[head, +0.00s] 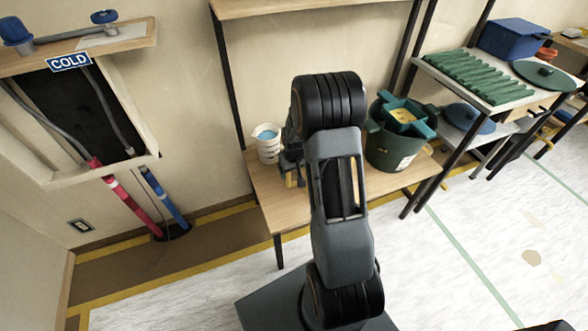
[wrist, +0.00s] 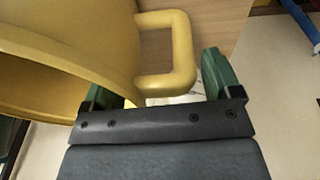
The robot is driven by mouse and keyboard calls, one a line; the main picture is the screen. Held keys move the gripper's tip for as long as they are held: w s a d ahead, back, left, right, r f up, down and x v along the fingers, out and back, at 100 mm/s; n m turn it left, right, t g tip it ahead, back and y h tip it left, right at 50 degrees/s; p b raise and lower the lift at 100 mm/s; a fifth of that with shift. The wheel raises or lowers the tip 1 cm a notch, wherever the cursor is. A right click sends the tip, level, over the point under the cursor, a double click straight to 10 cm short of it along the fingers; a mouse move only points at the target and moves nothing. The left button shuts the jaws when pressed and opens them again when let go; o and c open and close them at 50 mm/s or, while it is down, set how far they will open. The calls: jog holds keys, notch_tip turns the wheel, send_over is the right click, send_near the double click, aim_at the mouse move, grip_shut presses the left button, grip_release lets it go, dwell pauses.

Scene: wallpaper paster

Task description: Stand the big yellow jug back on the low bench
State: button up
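The big yellow jug (wrist: 70,45) fills the upper left of the wrist view. Its squared handle (wrist: 183,45) sticks out to the right, between my fingertips. My gripper (wrist: 160,85) is open, with a clear gap between the handle and the right finger. The left finger is close beside the jug wall and partly hidden. In the head view my arm hides most of the jug's area, and only small yellow patches show near the wrist. The low wooden bench (head: 272,203) runs along the wall under my arm. Whether the jug rests on it is hidden.
A white bucket with blue contents (head: 268,146) stands on the bench, left of my arm. A dark green tub (head: 392,150) holding a teal and yellow item stands to the right. The pale floor in front is open.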

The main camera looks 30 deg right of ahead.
jog(key=shift+o, duration=1.2)
notch_tip(320, 180, up, 11)
jog(key=s+p, duration=0.2)
jog(key=p, duration=0.1)
jog(key=s+a+r+n+t, duration=0.1)
jog(key=s+a+r, duration=1.1)
jog(key=s, duration=0.3)
jog(key=shift+s+a+y, duration=0.25)
jog(key=shift+a+y, duration=0.15)
jog(key=shift+a, duration=0.4)
